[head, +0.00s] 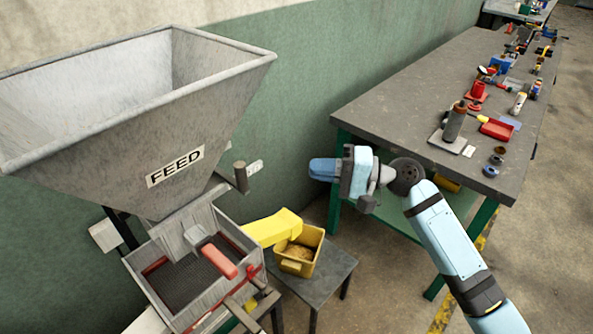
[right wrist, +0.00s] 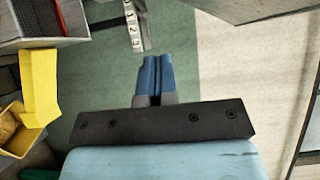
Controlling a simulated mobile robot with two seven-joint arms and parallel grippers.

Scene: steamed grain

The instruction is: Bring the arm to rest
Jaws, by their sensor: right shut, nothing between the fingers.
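My right gripper (head: 322,169) is raised in the air in the middle of the head view, in front of the long workbench and right of the feed machine. Its blue fingers point left and are together, with nothing between them. The closed fingers also show in the right wrist view (right wrist: 153,75), against the green and cream wall. My right arm reaches in from the lower right of the head view. My left gripper is in neither view.
The grey FEED hopper (head: 175,165) fills the left. Its yellow chute (head: 272,228) leads to a yellow bin (head: 300,251) with grain on a small dark table (head: 318,288). The workbench (head: 400,105) bears many tools and parts. Floor shows at lower right.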

